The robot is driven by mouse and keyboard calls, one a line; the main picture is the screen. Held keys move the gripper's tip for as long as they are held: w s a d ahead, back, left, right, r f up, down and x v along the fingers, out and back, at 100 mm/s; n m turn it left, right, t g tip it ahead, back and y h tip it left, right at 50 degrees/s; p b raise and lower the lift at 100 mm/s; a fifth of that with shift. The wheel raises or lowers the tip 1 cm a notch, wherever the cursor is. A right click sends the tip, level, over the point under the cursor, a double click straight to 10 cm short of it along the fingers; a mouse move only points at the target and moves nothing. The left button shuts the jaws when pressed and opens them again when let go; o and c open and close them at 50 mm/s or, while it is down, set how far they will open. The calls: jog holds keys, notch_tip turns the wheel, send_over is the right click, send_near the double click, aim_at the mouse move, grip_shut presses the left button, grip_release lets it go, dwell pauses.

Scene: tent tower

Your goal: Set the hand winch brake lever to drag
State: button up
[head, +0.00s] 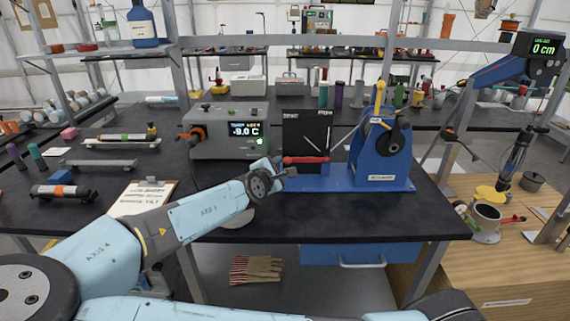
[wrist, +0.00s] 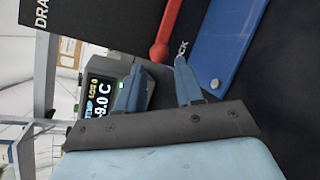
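The hand winch (head: 380,158) is a blue frame with a dark drum on the bench. Its brake lever (head: 308,160) is a red bar lying about level in front of a black panel (head: 306,125). In the wrist view, the lever's rounded red end (wrist: 158,52) lies beside the lettering "OCK", while "DRA" shows farther off on the panel (wrist: 100,22). My gripper (head: 287,172) is just below the lever's left end. In the wrist view, my gripper (wrist: 160,66) is open, with the lever end just beyond its two blue fingertips and apparently not held.
A grey box with a display reading -9.0 C (head: 229,131) stands left of the winch. A clipboard (head: 143,198) and small cylinders on stands lie farther left. The bench front (head: 370,228) before the winch is clear. A wooden table (head: 500,270) stands at right.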

aim_at(286, 162)
jog(key=shift+x, duration=2.35)
grip_shut()
